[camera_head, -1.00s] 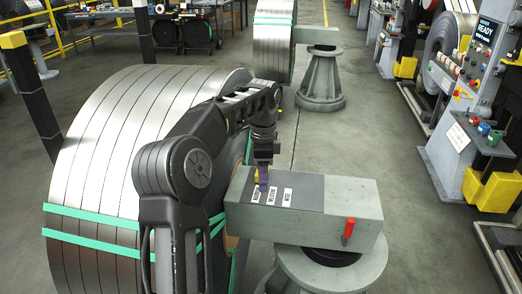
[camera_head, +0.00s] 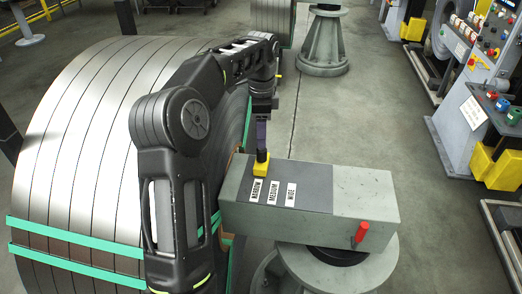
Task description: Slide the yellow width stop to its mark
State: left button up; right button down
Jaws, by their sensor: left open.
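The yellow width stop (camera_head: 261,168) sits on the dark top plate (camera_head: 310,178) of a grey box, near its far left edge. It stands behind the NARROW label (camera_head: 257,190). The MEDIUM label (camera_head: 273,192) and WIDE label (camera_head: 291,195) follow to the right, both uncovered. A dark knob (camera_head: 262,156) rises from the stop. My left gripper (camera_head: 262,146) is open, pointing down just above the knob. I cannot tell whether its fingers touch the knob. My right gripper is not in view.
A large steel coil (camera_head: 75,140) with green straps (camera_head: 75,245) stands close on the left, behind my left arm. The box rests on a round grey pedestal (camera_head: 375,265). A control panel (camera_head: 490,60) stands right.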

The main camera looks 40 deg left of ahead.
aim_at(261, 151)
pick_arm(q)
notch_tip(261, 151, down, 3)
jog(key=shift+r+b, duration=0.1)
jog(key=shift+b, duration=1.1)
jog(key=shift+f+p, duration=0.3)
jog(key=shift+f, duration=0.05)
jog(key=shift+f+p, duration=0.3)
jog(key=shift+f, duration=1.85)
jog(key=shift+c, duration=0.4)
grip_shut()
